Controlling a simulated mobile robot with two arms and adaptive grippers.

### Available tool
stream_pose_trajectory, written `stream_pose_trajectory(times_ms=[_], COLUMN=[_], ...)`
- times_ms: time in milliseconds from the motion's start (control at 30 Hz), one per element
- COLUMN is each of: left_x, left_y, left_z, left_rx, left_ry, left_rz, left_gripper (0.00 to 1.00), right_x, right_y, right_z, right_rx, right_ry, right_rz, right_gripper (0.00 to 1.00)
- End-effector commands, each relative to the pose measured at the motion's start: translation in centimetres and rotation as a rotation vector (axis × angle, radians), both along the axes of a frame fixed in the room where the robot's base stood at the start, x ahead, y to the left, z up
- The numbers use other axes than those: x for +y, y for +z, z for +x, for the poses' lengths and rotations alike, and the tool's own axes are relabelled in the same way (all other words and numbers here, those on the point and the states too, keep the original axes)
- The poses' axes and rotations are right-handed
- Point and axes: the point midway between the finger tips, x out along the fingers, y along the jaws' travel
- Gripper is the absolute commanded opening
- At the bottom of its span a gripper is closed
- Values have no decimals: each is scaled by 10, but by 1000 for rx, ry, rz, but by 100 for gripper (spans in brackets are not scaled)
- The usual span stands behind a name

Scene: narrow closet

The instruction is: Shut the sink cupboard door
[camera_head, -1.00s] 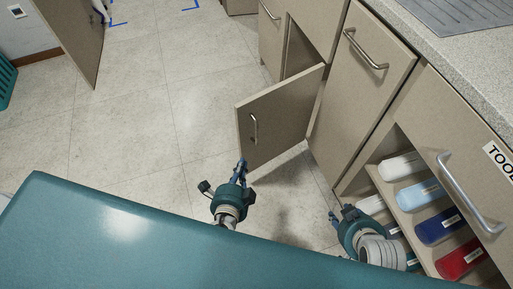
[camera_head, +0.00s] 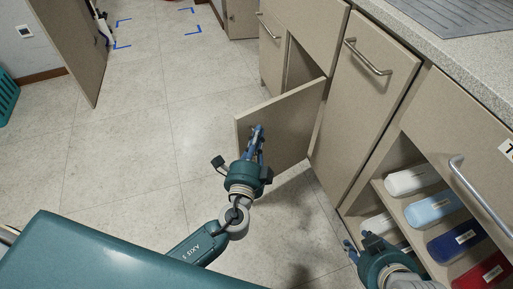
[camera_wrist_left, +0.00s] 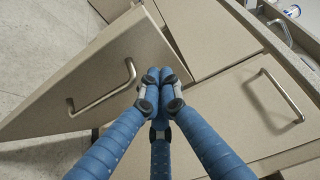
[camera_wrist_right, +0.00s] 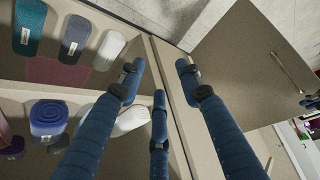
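The sink cupboard door (camera_head: 288,118) is a beige panel standing ajar, swung out over the floor in the middle of the head view. In the left wrist view the door (camera_wrist_left: 95,62) fills the left side, with its metal handle (camera_wrist_left: 103,97). My left gripper (camera_head: 256,130) is in front of the door's outer face and hides the handle in the head view. Its fingertips are together and nothing shows between them; I cannot tell whether they touch the door. My right gripper (camera_head: 356,240) is low beside the open shelves, its fingers apart and empty.
A closed beige door (camera_head: 362,75) with a metal handle adjoins the open one. Open shelves (camera_head: 405,208) with several labelled rolls stand at right, under a grey counter (camera_head: 440,58). Tiled floor (camera_head: 130,130) is clear at left; another door (camera_head: 75,40) stands open further back.

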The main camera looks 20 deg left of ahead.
Motion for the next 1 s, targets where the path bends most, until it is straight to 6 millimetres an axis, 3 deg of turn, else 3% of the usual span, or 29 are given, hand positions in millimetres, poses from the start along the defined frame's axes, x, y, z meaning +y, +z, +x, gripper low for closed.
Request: stream_pose_trajectory(times_ms=[233,767,1000], left_x=[20,24,35], left_y=[-1,-1,-3], left_z=[15,18,26], left_rx=[1,1,0], left_ry=[0,-4,-42], left_rz=[2,1,4], left_gripper=[0,0,0], right_x=[-1,-1,12], right_y=[-1,-2,17], right_z=[-2,-1,34], right_rx=[11,5,-154], right_ry=[-1,-1,12], right_rz=[-3,-2,33], right_gripper=[35,35,35])
